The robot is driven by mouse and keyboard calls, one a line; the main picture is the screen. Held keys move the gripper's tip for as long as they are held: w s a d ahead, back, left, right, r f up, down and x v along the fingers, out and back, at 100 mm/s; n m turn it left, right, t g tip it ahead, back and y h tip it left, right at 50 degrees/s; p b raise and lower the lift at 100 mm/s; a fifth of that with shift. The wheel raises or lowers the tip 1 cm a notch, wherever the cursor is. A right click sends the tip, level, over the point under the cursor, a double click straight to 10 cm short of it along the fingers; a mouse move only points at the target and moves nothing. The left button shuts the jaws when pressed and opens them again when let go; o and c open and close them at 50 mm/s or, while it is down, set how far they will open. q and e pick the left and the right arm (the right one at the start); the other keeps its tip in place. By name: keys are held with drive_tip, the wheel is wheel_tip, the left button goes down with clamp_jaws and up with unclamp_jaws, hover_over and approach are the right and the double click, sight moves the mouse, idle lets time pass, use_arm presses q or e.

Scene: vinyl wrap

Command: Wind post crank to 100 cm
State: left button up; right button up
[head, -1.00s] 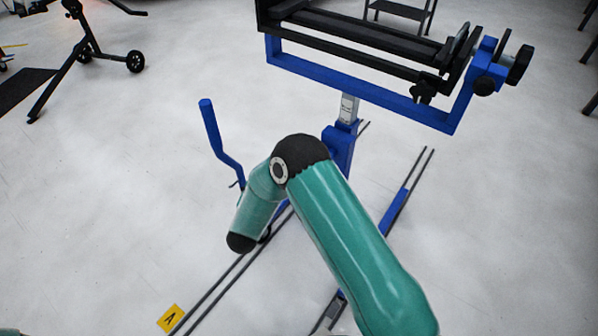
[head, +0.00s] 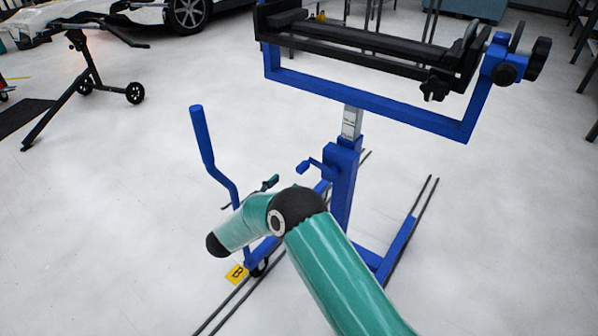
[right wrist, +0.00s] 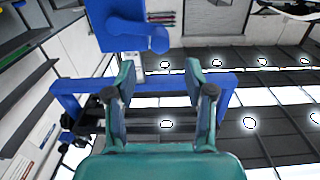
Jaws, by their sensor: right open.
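The blue post (head: 343,190) stands upright and carries a blue frame (head: 400,118) with a black cradle. A pale scale strip (head: 351,122) shows on its upper part, too small to read. The small blue crank (head: 308,166) sticks out from the left side of the post. My right gripper (head: 270,183) is mostly hidden behind my teal forearm, below and left of the crank. In the right wrist view my right gripper (right wrist: 160,78) is open, with nothing between its fingers. The blue crank grip (right wrist: 155,40) is beyond the fingertips, apart from them. My left gripper is out of view.
A tall bent blue handle (head: 203,140) rises left of my forearm. Dark rails (head: 425,200) run along the floor, with a yellow label B (head: 236,274) beside one. A black wheeled stand (head: 90,75) and a car (head: 150,14) are farther back.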

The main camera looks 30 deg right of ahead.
sight(298, 172)
drive_tip(key=b+x, duration=0.1)
drive_tip(key=x, duration=0.7)
drive_tip(key=shift+w+d, duration=0.1)
drive_tip(key=shift+d, duration=0.05)
clamp_jaws()
